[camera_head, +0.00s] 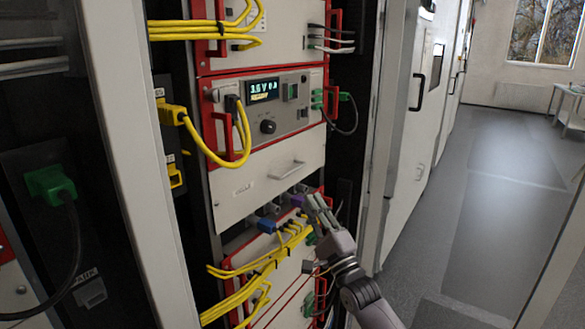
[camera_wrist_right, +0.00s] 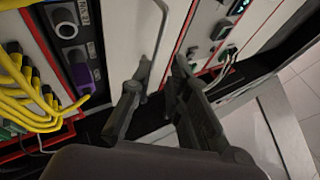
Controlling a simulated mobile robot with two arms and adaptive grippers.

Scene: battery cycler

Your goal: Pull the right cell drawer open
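The cell drawer has a pale front panel (camera_head: 240,190) with a small label and a thin bar handle (camera_head: 286,169). It sits below the unit with the lit display. I cannot tell whether it is fully closed. My right gripper (camera_head: 319,208) is below and to the right of the handle in the head view, pointing up toward the rack. In the right wrist view its two fingers (camera_wrist_right: 157,80) are spread and empty. The handle (camera_wrist_right: 157,45) shows just beyond the fingertips, roughly between them, apparently untouched. My left gripper is not in view.
A display unit (camera_head: 268,110) with red edges is above the drawer. Bundled yellow cables (camera_head: 245,275) and a blue plug (camera_head: 267,225) crowd the rack below it. A purple connector (camera_wrist_right: 81,75) shows beside my gripper. Open floor (camera_head: 470,200) lies to the right.

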